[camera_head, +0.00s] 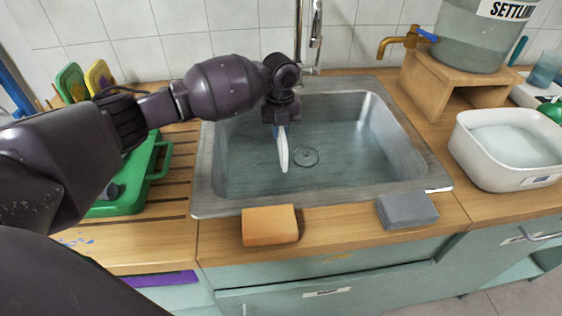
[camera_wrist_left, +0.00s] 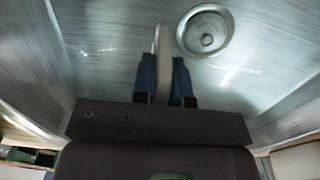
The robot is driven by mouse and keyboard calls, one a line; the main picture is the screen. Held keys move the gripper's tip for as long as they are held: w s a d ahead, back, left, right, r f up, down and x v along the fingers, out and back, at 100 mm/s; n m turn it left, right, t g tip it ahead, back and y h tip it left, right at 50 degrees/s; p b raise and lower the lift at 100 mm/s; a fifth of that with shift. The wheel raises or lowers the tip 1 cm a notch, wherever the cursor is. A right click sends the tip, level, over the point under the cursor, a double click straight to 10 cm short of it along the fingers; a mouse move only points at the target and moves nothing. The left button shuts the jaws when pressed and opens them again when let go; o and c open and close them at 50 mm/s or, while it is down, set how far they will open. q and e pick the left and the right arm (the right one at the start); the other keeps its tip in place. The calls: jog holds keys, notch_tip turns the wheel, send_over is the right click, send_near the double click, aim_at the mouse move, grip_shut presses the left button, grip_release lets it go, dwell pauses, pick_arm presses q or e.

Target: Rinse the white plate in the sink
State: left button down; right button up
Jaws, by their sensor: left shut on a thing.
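The white plate (camera_head: 283,150) hangs on edge, nearly upright, inside the metal sink (camera_head: 235,165). My left gripper (camera_head: 280,128) is shut on the plate's upper edge and holds it over the basin, left of the drain (camera_head: 306,156). In the left wrist view, the plate (camera_wrist_left: 163,50) shows edge-on between the two blue fingers (camera_wrist_left: 162,75), with the drain (camera_wrist_left: 205,30) beside it. The tap (camera_head: 311,40) stands at the sink's back edge, above and right of the gripper. No water stream can be made out. My right gripper is not in view.
An orange sponge (camera_head: 270,225) and a grey block (camera_head: 407,210) lie along the front counter edge. A white tub (camera_head: 510,150) stands at right, beside a wooden stand (camera_head: 455,85) bearing a tank with a brass tap (camera_head: 400,42). A green rack (camera_head: 150,165) is at left.

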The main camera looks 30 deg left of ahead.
pick_arm(q)
jog(key=shift+r, duration=0.75)
jog(key=shift+r+p, duration=0.9)
jog(key=shift+r, duration=0.7)
jog(key=shift+r+p, duration=0.35)
jog(key=shift+r, duration=0.45)
jog(key=shift+r+p, duration=0.45)
jog(key=shift+r, duration=0.65)
jog(key=shift+r+p, duration=0.6)
jog(key=shift+r, duration=0.7)
notch_tip(320, 180, up, 4)
jog(key=shift+f+p, duration=0.1)
jog(key=shift+p, duration=0.9)
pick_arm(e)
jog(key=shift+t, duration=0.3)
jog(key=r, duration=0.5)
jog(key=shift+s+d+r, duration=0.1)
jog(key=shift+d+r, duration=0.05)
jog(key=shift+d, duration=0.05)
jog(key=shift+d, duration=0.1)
